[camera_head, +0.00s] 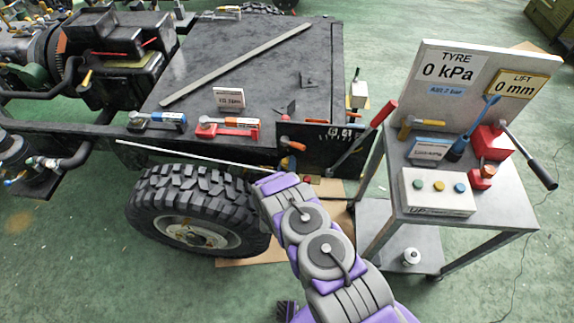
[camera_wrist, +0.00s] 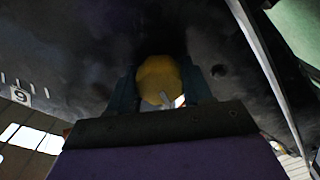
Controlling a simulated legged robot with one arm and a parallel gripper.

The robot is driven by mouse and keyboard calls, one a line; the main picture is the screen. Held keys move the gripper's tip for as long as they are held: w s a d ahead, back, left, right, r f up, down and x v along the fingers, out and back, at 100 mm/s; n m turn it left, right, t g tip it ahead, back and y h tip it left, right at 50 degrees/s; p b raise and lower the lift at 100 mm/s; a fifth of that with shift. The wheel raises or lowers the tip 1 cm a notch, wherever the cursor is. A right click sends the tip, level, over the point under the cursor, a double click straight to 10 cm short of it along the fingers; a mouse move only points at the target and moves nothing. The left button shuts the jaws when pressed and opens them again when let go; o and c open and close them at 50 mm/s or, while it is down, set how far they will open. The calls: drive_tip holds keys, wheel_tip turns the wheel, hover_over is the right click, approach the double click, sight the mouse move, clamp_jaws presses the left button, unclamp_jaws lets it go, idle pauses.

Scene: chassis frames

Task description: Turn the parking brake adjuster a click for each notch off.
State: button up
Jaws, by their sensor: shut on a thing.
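A yellow knob (camera_wrist: 158,80), likely the adjuster, sits between the two dark bluish fingers of my gripper (camera_wrist: 160,92) in the wrist view. The gripper is shut on it. In the head view my purple and grey arm reaches up to the lower left of a black panel (camera_head: 312,150), where a small yellow part (camera_head: 291,163) shows just beyond the arm end. A lever with a red handle (camera_head: 383,113) slants up to the right beside this panel. The panel bears white ticks and small number plates (camera_head: 339,132); they are too small to read there. One plate in the wrist view (camera_wrist: 20,95) looks like a 9.
A big tyre (camera_head: 195,205) is left of my arm below the chassis. A trolley (camera_head: 425,190) on the right carries a gauge board (camera_head: 478,85) reading 0 kPa and 0 mm, a button box (camera_head: 437,207) and tools. A thin pale rod (camera_head: 200,158) runs above the tyre.

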drive_tip(key=shift+s+f, duration=0.1)
drive_tip(key=shift+f, duration=0.15)
drive_tip(key=o, duration=0.8)
drive_tip(key=shift+a, duration=0.1)
drive_tip(key=shift+o, duration=1.2)
drive_tip(key=shift+r, duration=0.1)
drive_tip(key=s+p, duration=0.4)
drive_tip(key=s, duration=1.3)
drive_tip(key=shift+a, duration=0.3)
drive_tip(key=shift+s, duration=0.1)
